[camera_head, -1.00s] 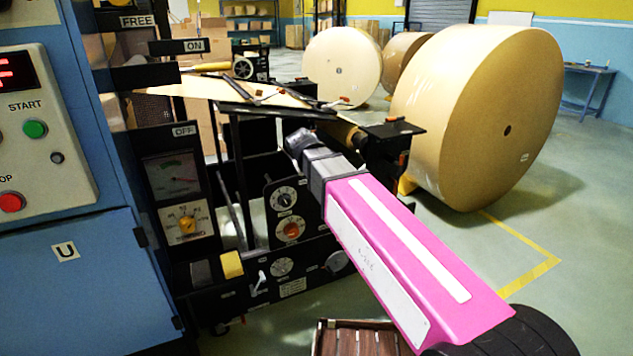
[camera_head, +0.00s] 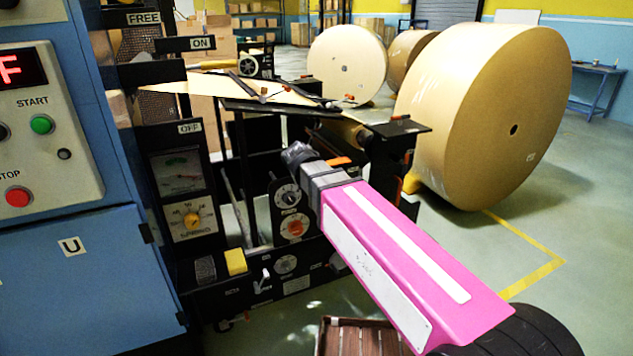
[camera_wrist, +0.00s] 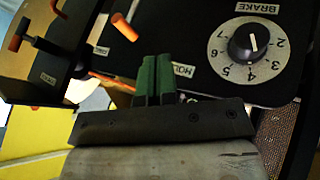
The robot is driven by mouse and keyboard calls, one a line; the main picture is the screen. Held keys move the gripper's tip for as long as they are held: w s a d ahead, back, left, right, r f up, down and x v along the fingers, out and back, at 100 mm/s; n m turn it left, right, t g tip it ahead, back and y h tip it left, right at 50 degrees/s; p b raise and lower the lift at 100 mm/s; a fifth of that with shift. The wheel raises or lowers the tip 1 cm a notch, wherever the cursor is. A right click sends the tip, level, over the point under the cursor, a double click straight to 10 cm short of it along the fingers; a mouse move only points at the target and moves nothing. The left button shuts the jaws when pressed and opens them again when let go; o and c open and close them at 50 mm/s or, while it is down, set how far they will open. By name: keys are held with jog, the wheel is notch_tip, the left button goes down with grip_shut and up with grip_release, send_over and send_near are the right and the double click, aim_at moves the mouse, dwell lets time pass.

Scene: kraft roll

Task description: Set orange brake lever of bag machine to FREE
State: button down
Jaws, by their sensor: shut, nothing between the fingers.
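My gripper (camera_head: 297,152) is at the front of the black bag machine. In the wrist view its green fingers (camera_wrist: 155,75) are closed together and hold nothing. An orange bar (camera_head: 338,160) shows just behind the gripper in the head view; it may be the brake lever. In the wrist view, an orange rod (camera_wrist: 125,27) stands ahead and left of the fingers, apart from them, and a thin orange strip (camera_wrist: 110,82) lies beside them. A partly covered HOLD label (camera_wrist: 184,70) is right of the fingertips. A FREE plate (camera_head: 144,18) is at the upper left.
A BRAKE label (camera_wrist: 257,8) and numbered black dial (camera_wrist: 248,43) are on the panel right of the fingers. Another orange-tipped black handle (camera_wrist: 14,43) is at left. The blue cabinet (camera_head: 85,270) stands left; large paper rolls (camera_head: 480,110) stand behind. A slatted crate (camera_head: 345,340) is low in front.

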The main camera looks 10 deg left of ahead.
jog(key=w+d+f, duration=0.5)
jog(key=w, duration=0.1)
jog(key=shift+w+f, duration=0.15)
jog(key=shift+f, duration=0.25)
jog(key=shift+w+d, duration=0.1)
jog(key=shift+d, duration=0.05)
jog(key=w+d, duration=0.4)
jog(key=d, duration=0.3)
jog(key=shift+w+d+f, duration=0.15)
jog(key=shift+f, duration=0.15)
dwell(0.3)
jog(key=shift+d+f, duration=0.1)
jog(key=shift+d, duration=0.05)
dwell(0.4)
